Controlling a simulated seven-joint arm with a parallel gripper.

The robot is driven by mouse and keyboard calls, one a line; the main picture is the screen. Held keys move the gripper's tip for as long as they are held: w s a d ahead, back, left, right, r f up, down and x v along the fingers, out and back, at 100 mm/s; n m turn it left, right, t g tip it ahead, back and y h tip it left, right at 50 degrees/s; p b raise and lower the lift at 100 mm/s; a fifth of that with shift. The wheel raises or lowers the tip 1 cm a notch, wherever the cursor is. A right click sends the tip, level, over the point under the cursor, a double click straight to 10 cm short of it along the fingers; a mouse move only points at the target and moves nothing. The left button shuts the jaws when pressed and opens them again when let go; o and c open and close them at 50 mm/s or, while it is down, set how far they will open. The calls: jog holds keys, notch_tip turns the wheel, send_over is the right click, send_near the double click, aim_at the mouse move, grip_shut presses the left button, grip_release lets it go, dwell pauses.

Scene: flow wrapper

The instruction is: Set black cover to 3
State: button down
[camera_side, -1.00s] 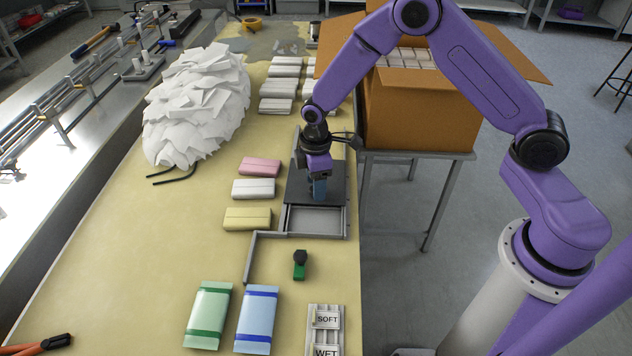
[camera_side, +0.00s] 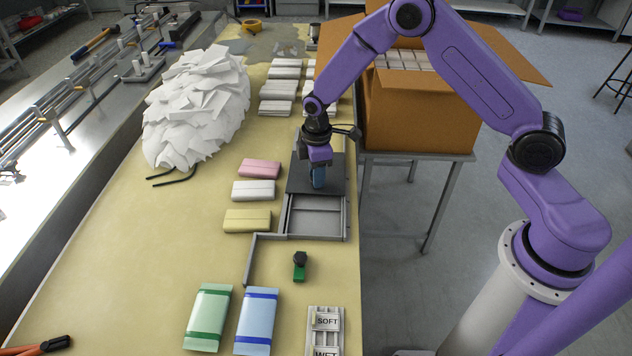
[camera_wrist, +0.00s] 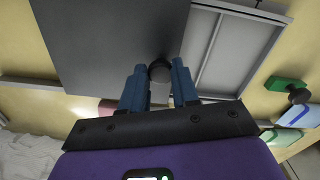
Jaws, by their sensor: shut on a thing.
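The black cover (camera_side: 301,182) is a flat dark plate lying over the far part of a grey tray (camera_side: 345,232) in the side view. The near part of the tray is uncovered, and a thin divider shows in it. In the wrist view the cover (camera_wrist: 105,45) fills the upper middle, with the open tray (camera_wrist: 236,55) to its right. My gripper (camera_side: 319,184) points down over the cover. Its blue fingers are shut on the cover's round black knob (camera_wrist: 160,71). I see no position numbers on the tray.
Pink (camera_side: 260,168), white (camera_side: 253,190) and yellow (camera_side: 247,220) packs lie left of the tray. A green block with a black knob (camera_side: 300,265) stands in front. A cardboard box (camera_side: 420,115) stands at right, and a white paper heap (camera_side: 197,105) at left.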

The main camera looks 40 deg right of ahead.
jog(key=w+d, duration=0.9)
jog(key=shift+w+d+r, duration=0.1)
jog(key=shift+w+d, duration=0.1)
jog(key=c, duration=0.8)
grip_release()
jog(key=shift+d, duration=0.1)
jog(key=shift+r, duration=0.1)
notch_tip(320, 180, up, 17)
jog(key=shift+r, duration=0.1)
